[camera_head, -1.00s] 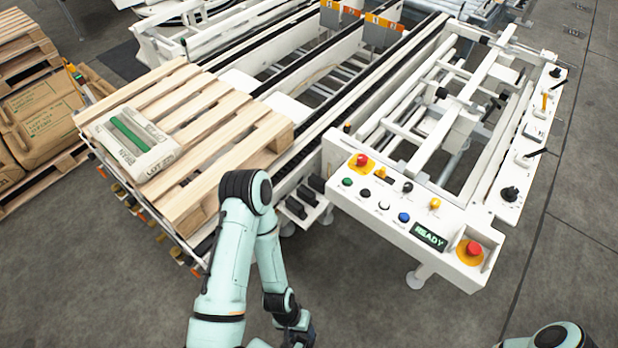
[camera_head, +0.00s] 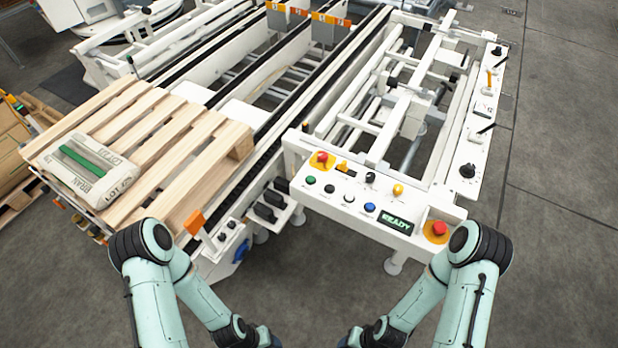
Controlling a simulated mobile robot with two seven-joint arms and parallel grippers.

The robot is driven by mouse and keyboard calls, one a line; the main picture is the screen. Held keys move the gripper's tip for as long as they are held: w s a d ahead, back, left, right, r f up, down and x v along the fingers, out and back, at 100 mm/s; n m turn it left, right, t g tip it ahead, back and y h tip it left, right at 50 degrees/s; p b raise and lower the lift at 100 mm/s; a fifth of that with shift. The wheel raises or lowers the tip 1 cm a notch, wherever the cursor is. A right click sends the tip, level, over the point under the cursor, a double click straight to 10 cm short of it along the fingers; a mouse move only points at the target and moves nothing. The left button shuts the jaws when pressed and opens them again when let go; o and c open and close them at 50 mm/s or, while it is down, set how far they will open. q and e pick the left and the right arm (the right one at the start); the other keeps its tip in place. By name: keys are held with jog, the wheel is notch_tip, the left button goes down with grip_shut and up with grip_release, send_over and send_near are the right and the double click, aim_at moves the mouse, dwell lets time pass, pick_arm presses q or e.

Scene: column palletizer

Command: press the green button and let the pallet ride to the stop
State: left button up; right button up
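The green button (camera_head: 310,180) is the leftmost in the row on the white control panel (camera_head: 333,210). The panel's small display (camera_head: 396,222) reads READY. The wooden pallet (camera_head: 172,158) lies on the near end of the chain conveyor (camera_head: 262,150), with one bag (camera_head: 88,168) marked BRAN on its left side. The orange-topped stops (camera_head: 325,22) stand at the conveyor's far end. My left gripper (camera_head: 268,338) is low at the bottom edge, and my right gripper (camera_head: 352,338) is beside it. Both are small, partly cut off and well short of the panel; their fingers cannot be made out.
Red buttons (camera_head: 437,229) on yellow plates sit at the panel's right and upper left. A black, a yellow, a white and a blue control (camera_head: 370,207) share the panel. Open grey floor (camera_head: 300,290) lies between the panel and my arms.

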dwell(0.3)
grip_shut()
dwell(1.6)
